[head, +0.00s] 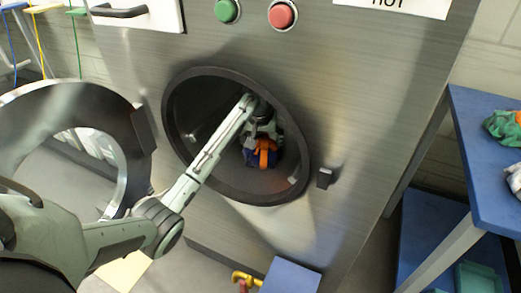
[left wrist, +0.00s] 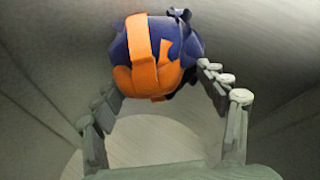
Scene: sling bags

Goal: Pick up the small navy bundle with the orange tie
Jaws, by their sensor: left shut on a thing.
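The small navy bundle with the orange tie (left wrist: 180,60) is inside the round drum of the steel machine. In the head view the bundle (head: 250,156) shows partly, below and behind my left gripper (head: 263,146). In the left wrist view my left gripper (left wrist: 160,85) has its two fingers on either side of the bundle, and it is shut on it. The orange tie wraps over the bundle's front. The drum's grey wall surrounds both. My right gripper is not in view.
The machine's dark opening rim (head: 178,150) circles my left arm closely. Its round door (head: 135,150) stands open at left. A latch (head: 324,178) sticks out right of the opening. Blue shelving (head: 490,165) with a green and orange bundle (head: 505,127) stands at right.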

